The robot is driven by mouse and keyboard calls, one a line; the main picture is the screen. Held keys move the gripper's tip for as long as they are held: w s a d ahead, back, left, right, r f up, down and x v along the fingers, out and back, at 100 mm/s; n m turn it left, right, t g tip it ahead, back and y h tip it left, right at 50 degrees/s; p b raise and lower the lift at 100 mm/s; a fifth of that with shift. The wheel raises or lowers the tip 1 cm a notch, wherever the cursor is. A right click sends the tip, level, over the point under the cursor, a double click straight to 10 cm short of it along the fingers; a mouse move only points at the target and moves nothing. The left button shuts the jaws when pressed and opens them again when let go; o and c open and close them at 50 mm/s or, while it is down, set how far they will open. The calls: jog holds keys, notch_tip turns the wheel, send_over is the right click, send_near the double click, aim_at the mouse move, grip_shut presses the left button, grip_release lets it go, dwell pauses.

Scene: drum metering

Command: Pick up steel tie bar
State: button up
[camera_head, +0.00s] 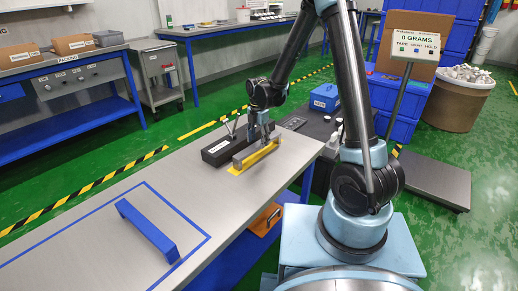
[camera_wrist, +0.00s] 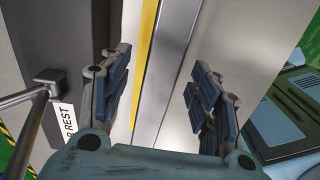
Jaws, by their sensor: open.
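The steel tie bar (camera_head: 257,154) is a long grey bar lying on a yellow marking on the metal bench. In the wrist view the bar (camera_wrist: 172,65) runs lengthwise between my fingers, with a yellow strip (camera_wrist: 145,50) along its left side. My gripper (camera_head: 257,139) is pointed down over the bar. In the wrist view my gripper (camera_wrist: 160,76) is open, with one finger pad on each side of the bar and gaps between. I cannot tell its exact height over the bar. The arm partly hides the bar in the head view.
A dark block (camera_head: 218,150) with upright rods lies close beside the bar; a label ending in "REST" (camera_wrist: 68,128) shows beside it. A blue bridge-shaped piece (camera_head: 148,230) stands inside a blue taped outline. Bare bench (camera_head: 110,180) lies between. A scale display (camera_head: 410,48) reads 0 grams.

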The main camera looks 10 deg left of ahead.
aim_at(259, 143)
jog(key=shift+d+f, duration=0.2)
jog(key=shift+f, duration=1.55)
grip_shut()
